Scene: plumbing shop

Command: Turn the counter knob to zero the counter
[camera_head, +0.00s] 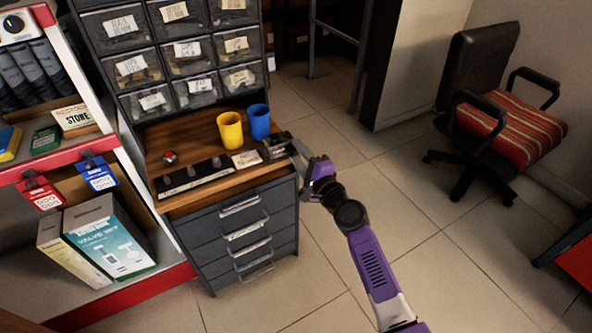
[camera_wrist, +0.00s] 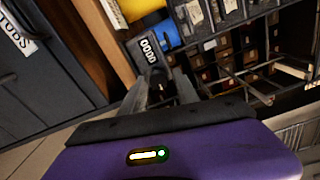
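The counter (camera_head: 276,146) is a small dark box at the right end of the wooden worktop. In the wrist view, the counter (camera_wrist: 149,48) shows a white window with several digits that look like zeros, too small to read surely. A dark knob (camera_wrist: 157,76) appears on the counter's near side, partly hidden between my fingers. My gripper (camera_head: 299,153) is at the counter's right side. In the wrist view, my gripper (camera_wrist: 160,85) has its two grey fingers apart, with the tips close to the knob. I cannot tell whether they touch it.
A yellow cup (camera_head: 229,131) and a blue cup (camera_head: 259,122) stand behind the counter. A paper note (camera_head: 246,159), a dark strip (camera_head: 195,178) and a red button (camera_head: 170,157) lie to its left. Drawers (camera_head: 245,235) are below. The floor at right is clear up to the chair (camera_head: 500,120).

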